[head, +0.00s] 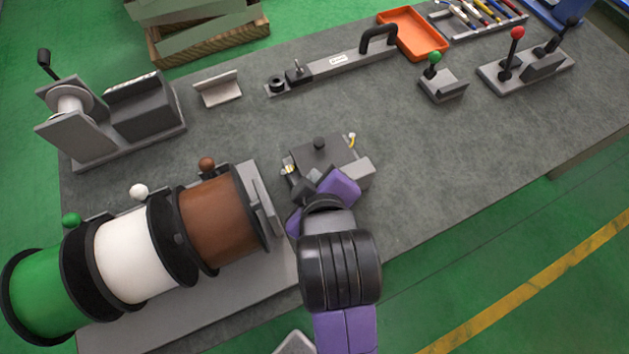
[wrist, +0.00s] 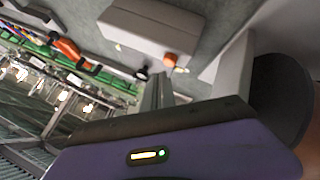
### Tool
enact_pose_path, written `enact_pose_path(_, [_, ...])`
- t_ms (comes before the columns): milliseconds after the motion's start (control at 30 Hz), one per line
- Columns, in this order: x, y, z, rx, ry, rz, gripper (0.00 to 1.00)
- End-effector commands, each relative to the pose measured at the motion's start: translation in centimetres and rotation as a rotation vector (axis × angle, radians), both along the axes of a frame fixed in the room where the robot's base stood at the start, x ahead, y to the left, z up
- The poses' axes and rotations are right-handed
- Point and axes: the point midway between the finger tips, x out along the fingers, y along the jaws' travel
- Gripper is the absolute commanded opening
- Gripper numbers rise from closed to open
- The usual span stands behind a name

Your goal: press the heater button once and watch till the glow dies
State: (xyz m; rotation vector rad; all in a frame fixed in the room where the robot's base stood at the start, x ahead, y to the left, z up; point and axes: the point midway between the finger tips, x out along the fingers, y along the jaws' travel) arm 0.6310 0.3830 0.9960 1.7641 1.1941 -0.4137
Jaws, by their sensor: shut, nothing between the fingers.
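The heater unit (head: 322,152) sits near the table's middle, a dark grey block with a black knob on top and yellow bits at its sides. In the wrist view a pale grey block (wrist: 150,25) carries a small orange-brown round part (wrist: 169,60), which looks like the button; I cannot pick it out in the head view. My gripper (head: 296,185) is at the unit's near side and hides part of it. Its grey fingers (wrist: 157,90) are shut and empty, pointing towards the block. I cannot tell whether they touch anything. No clear red glow shows on the unit.
Large spools stand close at left, the brown one (head: 212,225) nearest my gripper. A winder (head: 150,110) is at the back left. A bar tool (head: 345,65), an orange tray (head: 418,40) and levers (head: 508,65) line the back. The table right of the unit is clear.

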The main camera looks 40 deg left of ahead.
Motion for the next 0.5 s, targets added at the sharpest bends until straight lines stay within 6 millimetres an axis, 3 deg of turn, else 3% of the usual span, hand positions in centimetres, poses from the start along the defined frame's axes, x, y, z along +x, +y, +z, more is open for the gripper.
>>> enact_pose_path(500, [-0.02, 0.0, -0.83, 0.0, 0.0, 0.0, 0.0])
